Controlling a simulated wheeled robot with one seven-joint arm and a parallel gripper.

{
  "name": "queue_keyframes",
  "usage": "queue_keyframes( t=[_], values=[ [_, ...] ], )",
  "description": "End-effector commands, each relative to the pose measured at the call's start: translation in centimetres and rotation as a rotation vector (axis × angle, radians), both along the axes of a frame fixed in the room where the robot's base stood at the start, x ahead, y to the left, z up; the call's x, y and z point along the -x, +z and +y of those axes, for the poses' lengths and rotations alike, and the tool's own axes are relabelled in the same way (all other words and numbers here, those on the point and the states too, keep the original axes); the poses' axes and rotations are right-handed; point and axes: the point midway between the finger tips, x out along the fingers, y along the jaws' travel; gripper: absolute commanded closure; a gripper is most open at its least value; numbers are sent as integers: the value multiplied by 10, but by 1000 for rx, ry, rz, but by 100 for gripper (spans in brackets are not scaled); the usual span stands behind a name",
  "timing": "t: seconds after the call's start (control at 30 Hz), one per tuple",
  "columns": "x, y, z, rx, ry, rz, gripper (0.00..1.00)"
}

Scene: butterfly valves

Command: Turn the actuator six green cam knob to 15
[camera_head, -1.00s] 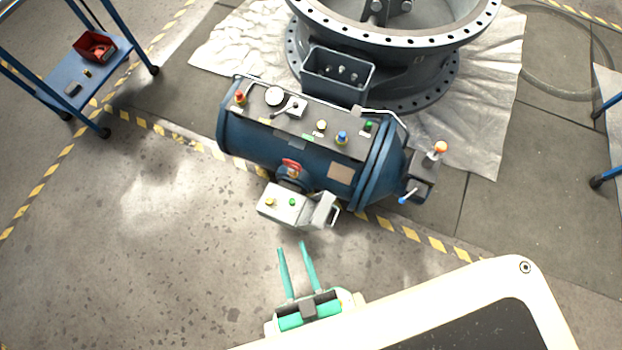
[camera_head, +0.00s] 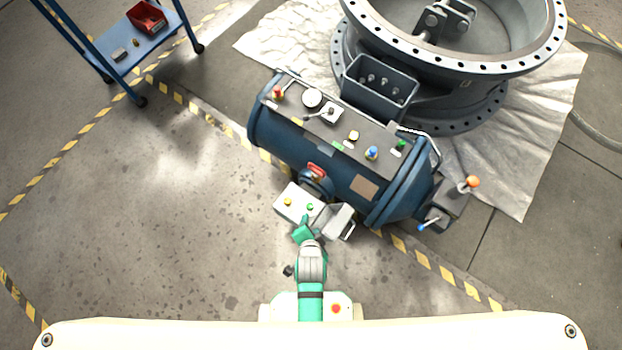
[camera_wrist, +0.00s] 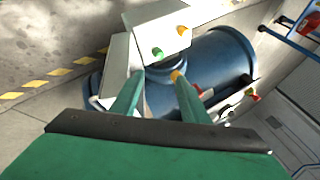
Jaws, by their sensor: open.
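The blue actuator (camera_head: 330,160) lies on the floor with a light grey box (camera_head: 291,205) on its near side. The box carries a yellow knob (camera_head: 288,202) and a green knob (camera_head: 310,207). The wrist view shows the green knob (camera_wrist: 158,53) beyond and between my fingers, with the yellow knob (camera_wrist: 182,31) farther up. My gripper (camera_wrist: 157,76) is open and empty there, apart from the green knob. In the head view my gripper (camera_head: 303,232) is just in front of the box. The box's open grey lid (camera_head: 335,220) is beside it. No 15 mark is readable.
Another green knob (camera_head: 402,146), a blue knob (camera_head: 371,153) and a gauge (camera_head: 312,98) sit on the actuator's top panel. A lever with an orange ball (camera_head: 472,182) stands at its right end. A large flanged valve (camera_head: 450,65) is behind.

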Motion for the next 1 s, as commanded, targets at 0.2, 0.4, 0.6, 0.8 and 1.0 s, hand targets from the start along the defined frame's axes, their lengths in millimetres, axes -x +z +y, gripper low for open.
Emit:
queue_keyframes(
  t=[0.2,0.4,0.6,0.8,1.0],
  values=[
    [-43,-38,3,-154,-243,196,59],
    [-80,-52,1,-254,-519,385,59],
    [-104,-46,-2,-295,-758,525,59],
    [-113,-40,-4,-301,-874,586,59],
    [-113,-54,-4,-300,-891,596,59]
  ],
)
